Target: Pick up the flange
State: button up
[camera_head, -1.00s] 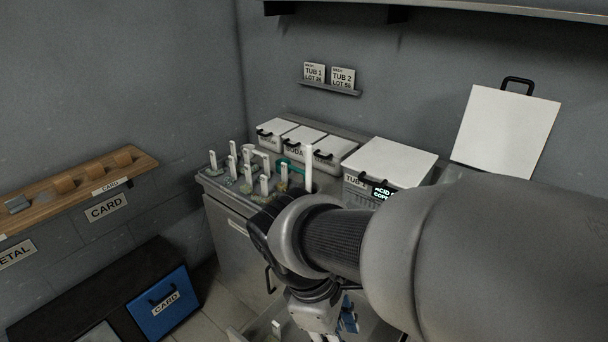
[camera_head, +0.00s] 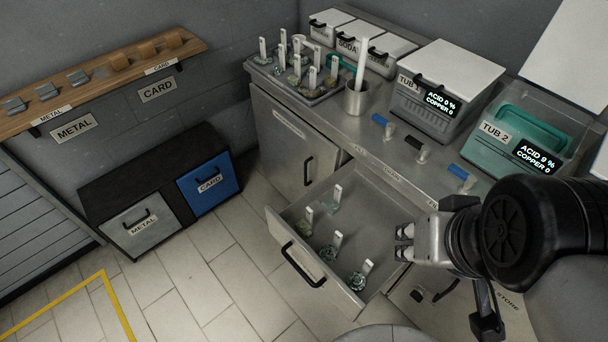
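Several small greenish, rough metal parts with upright white tags lie in an open drawer. One part (camera_head: 357,281) is near the drawer's front right corner, another (camera_head: 329,252) is left of it, and more sit farther back. I cannot tell which one is the flange; the tags' writing is too small to read. My gripper (camera_head: 404,241) is above the right side of the drawer, to the right of the tagged parts and apart from them. Its two fingers point left with a gap between them, and nothing shows in the gap.
The open drawer (camera_head: 290,266) juts out below the counter. On the counter are a tray of tagged parts (camera_head: 290,85), a metal cup (camera_head: 356,100), Tub 1 (camera_head: 425,112) and Tub 2 (camera_head: 490,160). Metal and card bins (camera_head: 210,186) stand left. The tiled floor between is clear.

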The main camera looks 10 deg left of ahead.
aim_at(328, 253)
jog(key=u, duration=0.85)
jog(key=k+j+z, duration=0.15)
jog(key=j+z, duration=0.25)
jog(key=k+j+z, duration=0.15)
jog(key=j+z, duration=0.3)
jog(key=k+j+z, duration=0.15)
jog(key=z, duration=0.25)
jog(key=k, duration=0.1)
